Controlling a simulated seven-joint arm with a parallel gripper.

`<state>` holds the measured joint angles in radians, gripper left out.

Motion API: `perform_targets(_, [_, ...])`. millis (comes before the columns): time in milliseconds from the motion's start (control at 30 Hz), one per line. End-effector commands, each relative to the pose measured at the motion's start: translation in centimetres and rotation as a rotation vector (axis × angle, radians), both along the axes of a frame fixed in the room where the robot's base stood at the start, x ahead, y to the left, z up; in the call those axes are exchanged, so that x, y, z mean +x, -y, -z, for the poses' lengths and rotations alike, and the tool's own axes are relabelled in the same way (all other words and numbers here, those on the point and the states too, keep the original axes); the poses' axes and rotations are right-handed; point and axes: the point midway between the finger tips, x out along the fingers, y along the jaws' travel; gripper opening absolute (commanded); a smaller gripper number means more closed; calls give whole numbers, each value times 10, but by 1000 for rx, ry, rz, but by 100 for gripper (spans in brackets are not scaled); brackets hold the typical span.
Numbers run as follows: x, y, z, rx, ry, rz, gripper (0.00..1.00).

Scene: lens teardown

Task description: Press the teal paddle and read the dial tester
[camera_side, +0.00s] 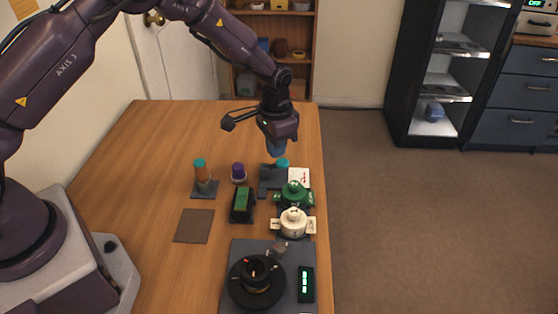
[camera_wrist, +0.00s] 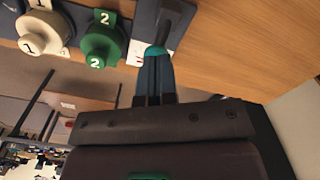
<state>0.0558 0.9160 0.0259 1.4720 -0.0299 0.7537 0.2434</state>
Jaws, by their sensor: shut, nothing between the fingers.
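The teal paddle (camera_side: 283,162) is a small round teal piece at the far end of a dark grey fixture (camera_side: 268,184). A white card or face with red marks (camera_side: 300,176) sits beside the fixture; its reading is too small to make out. My gripper (camera_side: 277,153) is shut and empty, pointing down right at the paddle and partly covering it. In the wrist view, my blue-grey fingertips (camera_wrist: 154,58) meet the edge of the teal paddle (camera_wrist: 156,50). I cannot tell whether they press it or hover just above.
A green lidded pot marked 2 (camera_side: 294,193) and a cream pot marked 1 (camera_side: 293,221) stand close in front. A green block (camera_side: 242,201), purple-topped jar (camera_side: 238,171) and orange cylinder (camera_side: 201,172) stand left. A black ring unit (camera_side: 243,290) and green-lit display (camera_side: 306,284) are nearest.

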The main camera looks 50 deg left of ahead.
Motion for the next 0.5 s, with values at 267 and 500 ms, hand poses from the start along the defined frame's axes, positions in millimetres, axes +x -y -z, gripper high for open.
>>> perform_targets(267, [0,0,14,0,-2,0,0])
perform_targets(500, [0,0,17,0,0,0,0])
